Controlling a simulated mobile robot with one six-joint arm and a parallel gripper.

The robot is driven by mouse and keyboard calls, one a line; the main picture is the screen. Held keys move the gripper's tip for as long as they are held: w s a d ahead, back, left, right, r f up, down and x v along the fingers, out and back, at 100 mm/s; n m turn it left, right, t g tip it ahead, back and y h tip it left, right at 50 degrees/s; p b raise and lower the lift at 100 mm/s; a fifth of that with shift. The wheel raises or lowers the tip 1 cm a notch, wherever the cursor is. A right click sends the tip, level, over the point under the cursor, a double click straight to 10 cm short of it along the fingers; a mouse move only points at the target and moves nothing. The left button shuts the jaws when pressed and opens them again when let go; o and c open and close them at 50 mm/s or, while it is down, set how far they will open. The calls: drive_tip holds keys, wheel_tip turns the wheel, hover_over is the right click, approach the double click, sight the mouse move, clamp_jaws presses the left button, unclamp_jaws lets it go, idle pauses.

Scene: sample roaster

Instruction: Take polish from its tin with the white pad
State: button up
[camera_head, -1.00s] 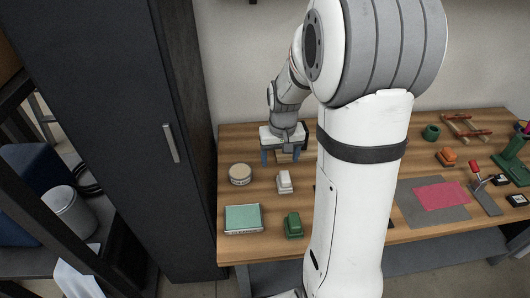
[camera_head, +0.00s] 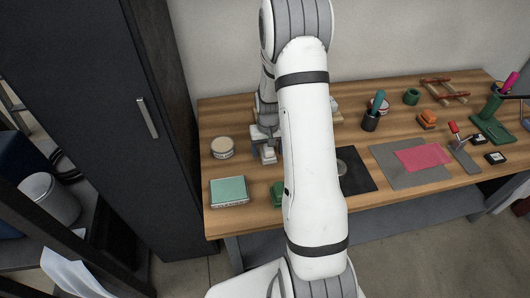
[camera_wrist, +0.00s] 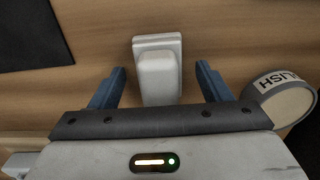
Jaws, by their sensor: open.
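The white pad (camera_wrist: 158,48) lies on the wooden bench, a block with a narrower raised grip on top. In the wrist view it sits between the two blue fingers of my gripper (camera_wrist: 160,70), which are open, with a gap on both sides. In the head view the pad (camera_head: 268,156) shows just below my gripper, which my arm partly hides. The round polish tin (camera_wrist: 284,98), with "LISH" readable on its side, stands right of the fingers in the wrist view. In the head view the tin (camera_head: 222,148) is left of the pad, its top pale tan.
A box with a pale green top (camera_head: 228,191) stands at the bench's front left. A green pad (camera_head: 277,194) is beside it, partly behind my arm. A dark mat (camera_head: 358,180) and a grey mat with a pink cloth (camera_head: 424,155) lie to the right. A dark cabinet borders the left.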

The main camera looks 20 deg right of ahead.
drive_tip(key=shift+f, duration=0.3)
drive_tip(key=shift+c, duration=0.3)
drive_tip(key=c, duration=1.1)
